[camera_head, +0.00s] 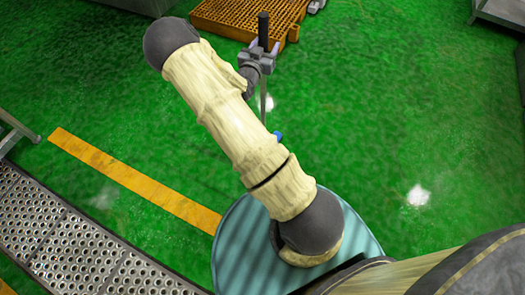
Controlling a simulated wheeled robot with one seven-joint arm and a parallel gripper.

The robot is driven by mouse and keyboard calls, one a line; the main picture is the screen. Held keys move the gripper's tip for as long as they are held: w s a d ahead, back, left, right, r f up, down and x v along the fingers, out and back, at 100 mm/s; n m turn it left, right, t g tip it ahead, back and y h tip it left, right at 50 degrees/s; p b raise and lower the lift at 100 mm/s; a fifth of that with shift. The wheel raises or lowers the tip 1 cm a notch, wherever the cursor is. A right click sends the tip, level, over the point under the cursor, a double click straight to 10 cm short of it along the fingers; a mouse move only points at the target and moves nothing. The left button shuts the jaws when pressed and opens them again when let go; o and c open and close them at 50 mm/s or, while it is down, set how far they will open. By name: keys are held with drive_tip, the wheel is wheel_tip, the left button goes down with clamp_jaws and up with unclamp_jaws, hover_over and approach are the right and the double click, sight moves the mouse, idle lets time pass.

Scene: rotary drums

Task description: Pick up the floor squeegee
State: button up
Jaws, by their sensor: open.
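The floor squeegee appears as a black upright grip (263,25) with a thin grey pole below it. The pole runs down behind my arm, and a small blue part shows beside the arm. Its lower end is mostly hidden. My gripper (264,45) is at the far end of my arm, with its fingers open on either side of the black grip. I cannot tell whether either finger touches it.
An orange-brown slatted pallet (225,18) lies behind the gripper at the top. A perforated metal walkway (70,245) runs along the lower left, beside a yellow floor stripe (130,177). Grey metal equipment (500,12) stands at the top right. The green floor at right is clear.

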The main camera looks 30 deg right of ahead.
sight(265, 18)
drive_tip(key=c, duration=1.1)
drive_tip(key=shift+r, duration=0.1)
drive_tip(key=shift+c, duration=0.2)
drive_tip(key=shift+r, duration=0.1)
wheel_tip(265, 18, up, 10)
drive_tip(key=shift+f+p, duration=0.15)
drive_tip(key=shift+p, duration=0.6)
